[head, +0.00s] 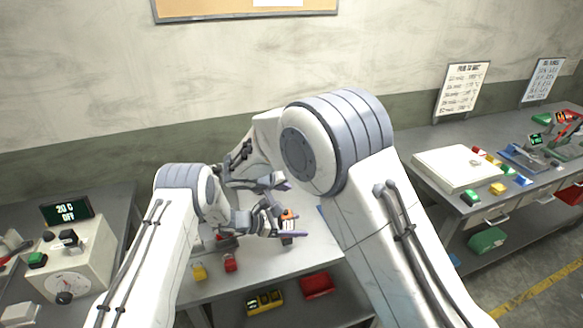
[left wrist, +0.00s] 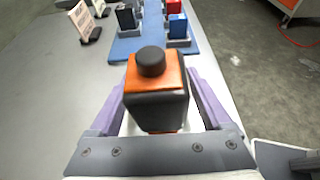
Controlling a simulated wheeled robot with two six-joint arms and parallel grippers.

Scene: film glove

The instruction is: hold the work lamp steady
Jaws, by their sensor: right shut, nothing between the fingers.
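The work lamp, as I take it, is a black block with an orange top and a round black knob (left wrist: 155,85). It stands between the purple fingers of my left gripper (left wrist: 157,100), which look closed against its sides. In the head view the lamp's orange top (head: 288,214) shows at the fingertips of my left gripper (head: 283,226), over the middle table (head: 305,255). The lamp's lower part is partly hidden by a finger. My right gripper (head: 284,185) is shut and empty, just above and behind the lamp, apart from it.
Yellow (head: 199,273) and red (head: 231,263) blocks sit at the table's front left. A blue mat (left wrist: 125,48) with holders lies beyond the lamp. A control box (head: 75,260) stands on the left bench. The right bench holds a white case (head: 455,168).

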